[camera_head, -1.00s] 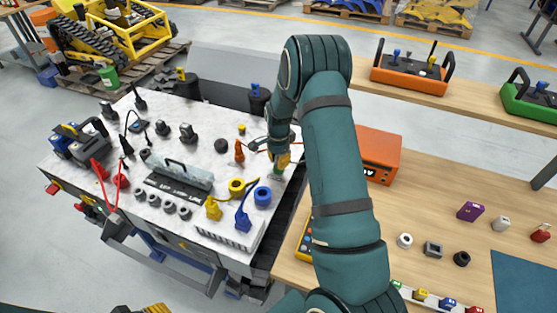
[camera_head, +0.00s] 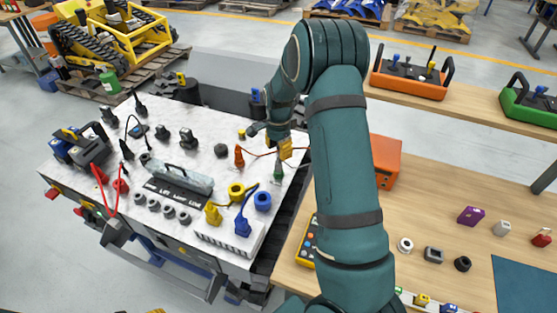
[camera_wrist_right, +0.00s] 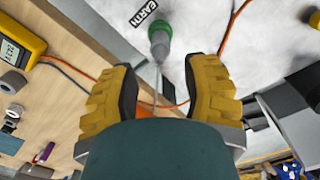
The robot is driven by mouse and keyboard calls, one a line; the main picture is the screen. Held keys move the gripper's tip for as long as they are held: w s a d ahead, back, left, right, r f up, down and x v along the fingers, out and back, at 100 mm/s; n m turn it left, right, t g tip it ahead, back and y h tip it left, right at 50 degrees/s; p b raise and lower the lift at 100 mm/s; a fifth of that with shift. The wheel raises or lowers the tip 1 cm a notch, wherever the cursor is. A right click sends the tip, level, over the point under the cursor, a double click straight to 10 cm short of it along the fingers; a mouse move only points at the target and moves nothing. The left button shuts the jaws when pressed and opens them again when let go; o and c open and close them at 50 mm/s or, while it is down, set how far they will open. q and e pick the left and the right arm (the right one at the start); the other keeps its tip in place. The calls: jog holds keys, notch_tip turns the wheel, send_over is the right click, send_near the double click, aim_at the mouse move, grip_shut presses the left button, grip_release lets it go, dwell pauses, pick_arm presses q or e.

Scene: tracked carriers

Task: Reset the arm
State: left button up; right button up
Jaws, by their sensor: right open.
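My right arm reaches across the head view from the bottom. My right gripper (camera_head: 285,149) is over the right edge of the white panel table (camera_head: 205,115), above a green plug (camera_head: 278,170). In the right wrist view my right gripper (camera_wrist_right: 160,95) has its two yellow fingers spread apart with nothing held. The green plug (camera_wrist_right: 159,38) stands just beyond the fingertips beside a label reading EARTH (camera_wrist_right: 143,12), with a thin cable running from it between the fingers. My left gripper is not clearly seen.
An orange box (camera_head: 387,160) and a yellow meter (camera_head: 308,243) are close to my right arm on the wooden bench (camera_head: 400,205). Red (camera_head: 239,156), yellow (camera_head: 213,213) and blue (camera_head: 243,224) plugs stand on the panel. Orange (camera_head: 410,78) and green (camera_head: 530,103) controllers sit behind.

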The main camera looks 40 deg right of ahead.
jog(key=shift+r, duration=2.15)
